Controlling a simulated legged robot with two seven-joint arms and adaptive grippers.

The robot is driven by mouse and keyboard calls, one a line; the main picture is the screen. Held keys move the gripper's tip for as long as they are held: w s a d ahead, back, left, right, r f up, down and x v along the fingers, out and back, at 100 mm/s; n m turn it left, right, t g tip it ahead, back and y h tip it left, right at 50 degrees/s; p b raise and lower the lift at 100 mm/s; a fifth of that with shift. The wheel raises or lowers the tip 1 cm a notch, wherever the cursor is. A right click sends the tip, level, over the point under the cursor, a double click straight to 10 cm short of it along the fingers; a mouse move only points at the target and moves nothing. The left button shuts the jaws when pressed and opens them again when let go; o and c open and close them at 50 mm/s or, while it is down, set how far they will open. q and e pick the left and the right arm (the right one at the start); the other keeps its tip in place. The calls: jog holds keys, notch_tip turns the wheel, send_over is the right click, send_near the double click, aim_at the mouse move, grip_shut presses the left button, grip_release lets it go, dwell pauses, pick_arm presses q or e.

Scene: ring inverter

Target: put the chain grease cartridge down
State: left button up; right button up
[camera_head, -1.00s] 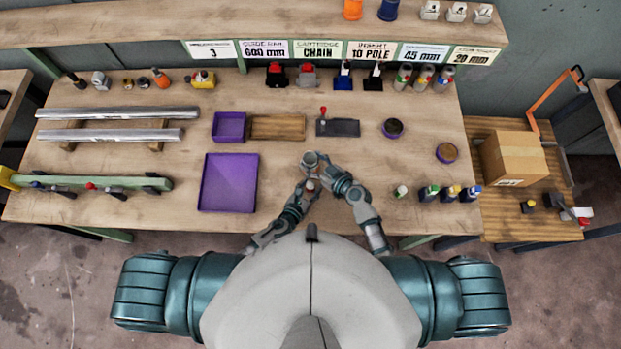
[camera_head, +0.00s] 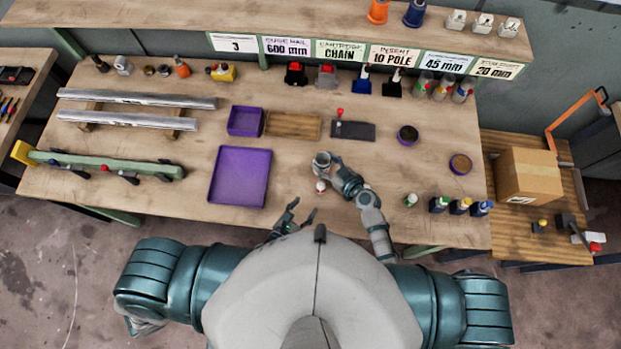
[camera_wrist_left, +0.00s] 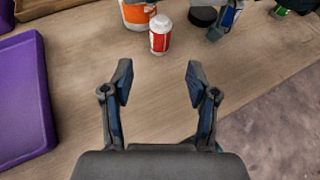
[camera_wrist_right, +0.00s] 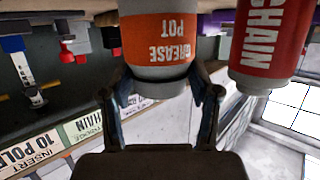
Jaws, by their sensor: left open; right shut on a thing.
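The chain grease cartridge (camera_head: 320,187) is small and red with a white cap. It stands upright on the bench, and the left wrist view shows it clear of any fingers (camera_wrist_left: 160,38). My left gripper (camera_head: 302,209) is open and empty, short of the cartridge on the near side; its spread fingers (camera_wrist_left: 158,82) show nothing between them. My right gripper (camera_head: 332,168) is shut on the orange and white grease pot (camera_head: 321,160), just beyond the cartridge. The right wrist view shows the pot's label (camera_wrist_right: 160,40) and the cartridge's "CHAIN" lettering (camera_wrist_right: 265,45) beside it.
A purple tray (camera_head: 240,150) lies left of the grippers. A dark block with a red knob (camera_head: 355,131) and a round purple-rimmed dish (camera_head: 408,143) are behind. Small bottles (camera_head: 461,214) stand at right.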

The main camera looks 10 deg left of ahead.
aim_at(318, 190)
pick_arm(q)
jog(key=shift+s+a, duration=0.15)
jog(key=shift+a+f+t+y, duration=0.2)
jog(key=shift+a+f+y, duration=0.05)
jog(key=shift+f, duration=0.2)
jog(key=shift+a+f+t+y, duration=0.2)
jog(key=shift+f+y, duration=0.05)
jog(key=shift+f, duration=0.15)
jog(key=shift+w+a+f+n+t, duration=0.2)
jog(key=shift+w+f+n+t, duration=0.1)
jog(key=shift+t, duration=0.1)
jog(key=shift+f+t, duration=0.2)
jog(key=shift+t, duration=0.1)
jog(key=shift+s+d+t+h, duration=0.25)
jog(key=shift+s+t+h, duration=0.15)
jog(key=shift+t+h, duration=0.25)
jog(key=shift+s+d+r+h, duration=0.15)
jog(key=shift+s+d+h, duration=0.2)
jog(key=shift+h, duration=0.3)
jog(key=x, duration=0.6)
jog(key=shift+d+r, duration=0.1)
jog(key=shift+d, duration=0.05)
jog(key=x, duration=0.5)
jog(key=shift+w, duration=0.45)
grip_shut()
